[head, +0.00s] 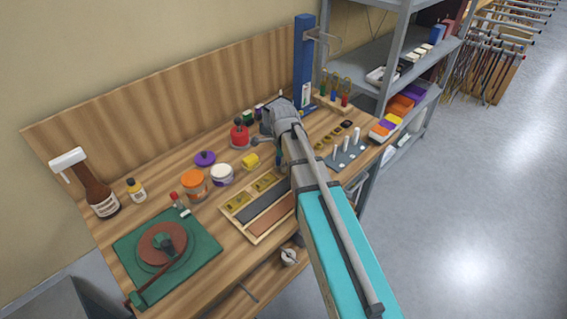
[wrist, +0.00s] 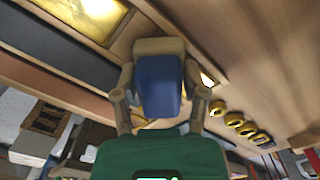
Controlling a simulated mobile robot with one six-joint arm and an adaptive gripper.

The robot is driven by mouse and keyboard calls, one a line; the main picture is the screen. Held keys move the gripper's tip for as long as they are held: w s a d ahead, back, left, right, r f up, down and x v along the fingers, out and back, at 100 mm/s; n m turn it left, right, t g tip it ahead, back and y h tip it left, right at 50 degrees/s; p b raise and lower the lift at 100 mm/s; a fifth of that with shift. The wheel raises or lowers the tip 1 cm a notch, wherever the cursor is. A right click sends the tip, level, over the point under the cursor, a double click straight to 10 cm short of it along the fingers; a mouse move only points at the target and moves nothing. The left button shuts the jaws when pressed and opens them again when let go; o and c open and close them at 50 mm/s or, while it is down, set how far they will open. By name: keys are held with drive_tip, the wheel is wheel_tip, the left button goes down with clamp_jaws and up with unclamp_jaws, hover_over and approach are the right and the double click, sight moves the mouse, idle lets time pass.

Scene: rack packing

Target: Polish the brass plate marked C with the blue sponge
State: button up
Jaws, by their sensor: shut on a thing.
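My gripper (wrist: 158,88) is shut on the blue sponge (wrist: 158,92), which has a tan part at its far end in the wrist view. A wooden tray (head: 254,239) on the bench holds a row of brass plates (head: 238,201) along its back side. A bright brass plate (wrist: 95,14) also shows at the top left of the wrist view, to the left of the sponge. I cannot read any letter, so I cannot tell which plate is C. In the head view my arm hides the sponge and the tray's right end. I cannot tell whether the sponge touches anything.
The tray also holds a dark grey strip (head: 262,205) and a brown strip (head: 270,219). Behind it stand an orange jar (head: 194,184), a white jar (head: 222,175) and a red can (head: 240,136). A green mat (head: 205,254) lies left, a pegged grey plate (head: 345,157) right.

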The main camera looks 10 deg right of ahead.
drive_tip(key=shift+r+p, duration=2.95)
drive_tip(key=shift+r, duration=0.05)
drive_tip(key=shift+r+p, duration=1.5)
